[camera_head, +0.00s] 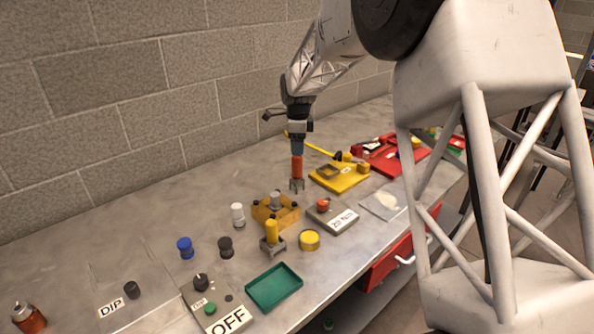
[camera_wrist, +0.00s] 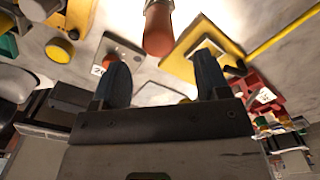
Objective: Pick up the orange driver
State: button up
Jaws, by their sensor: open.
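The orange driver (camera_head: 297,168) stands upright in a small grey holder (camera_head: 297,185) on the metal bench, near the middle of the head view. My gripper (camera_head: 297,150) is right above it, pointing down, with its blue fingers at the top of the orange handle. In the wrist view my gripper (camera_wrist: 161,62) is open, one finger on each side. The orange driver (camera_wrist: 158,30) shows ahead of the gap between the fingers, and nothing is gripped. I cannot tell whether the fingertips overlap the handle's top.
A yellow tray (camera_head: 339,178) lies right of the driver. A wooden-yellow block (camera_head: 276,213) and a grey box with a red button (camera_head: 333,216) stand in front. A red tray (camera_head: 400,161) is farther right.

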aim_at(297, 163)
jog(key=shift+f, duration=1.1)
jog(key=shift+f, duration=0.1)
jog(key=shift+a+f, duration=0.15)
jog(key=shift+f, duration=2.35)
jog(key=shift+c, duration=0.2)
jog(key=c, duration=1)
